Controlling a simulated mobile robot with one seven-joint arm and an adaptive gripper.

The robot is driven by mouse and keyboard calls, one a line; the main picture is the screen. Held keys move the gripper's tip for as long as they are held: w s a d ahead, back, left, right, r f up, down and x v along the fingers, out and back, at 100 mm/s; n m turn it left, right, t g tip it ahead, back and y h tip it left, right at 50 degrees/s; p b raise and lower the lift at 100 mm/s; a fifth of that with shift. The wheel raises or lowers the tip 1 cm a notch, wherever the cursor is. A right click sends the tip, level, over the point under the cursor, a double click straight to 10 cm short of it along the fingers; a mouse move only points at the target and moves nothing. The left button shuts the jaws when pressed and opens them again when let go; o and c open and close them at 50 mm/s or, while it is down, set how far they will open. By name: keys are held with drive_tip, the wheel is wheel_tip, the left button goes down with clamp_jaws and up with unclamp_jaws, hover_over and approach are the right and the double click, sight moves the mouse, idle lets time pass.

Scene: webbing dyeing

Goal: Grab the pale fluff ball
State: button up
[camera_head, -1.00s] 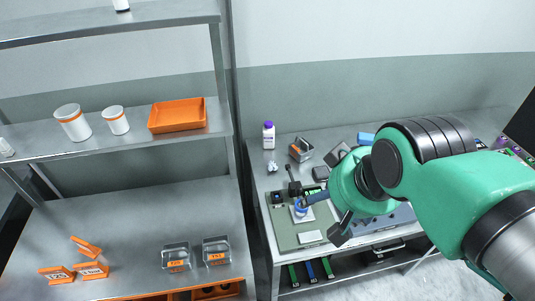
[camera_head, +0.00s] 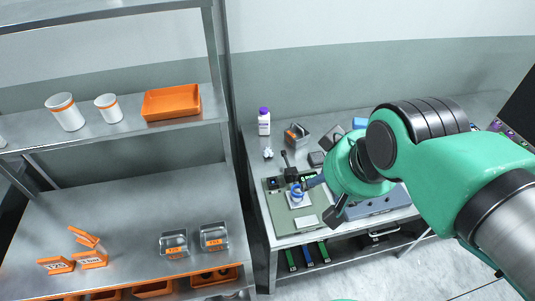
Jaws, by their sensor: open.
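A small pale, whitish lump (camera_head: 268,153) lies on the bench behind the green-grey mat; it may be the fluff ball, but it is too small to be sure. My gripper (camera_head: 329,177) is at the end of my green arm, over the right part of the mat. Its dark fingers are spread apart on either side of the wrist, with nothing visible held. It is to the right of the pale lump and apart from it. My wrist hides part of the bench.
A blue ringed device (camera_head: 298,190) stands on the mat (camera_head: 279,219). A metal shelf unit (camera_head: 187,182) with jars and orange trays is at left.

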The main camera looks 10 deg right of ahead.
drive_tip(key=m+g+p, duration=0.3)
drive_tip(key=g+p, duration=0.2)
drive_tip(key=g, duration=0.1)
hover_over(267, 150)
wheel_tip(267, 150, down, 28)
drive_tip(key=shift+s+r, duration=0.1)
drive_tip(key=shift+f+b, duration=0.4)
drive_tip(key=shift+f, duration=3.85)
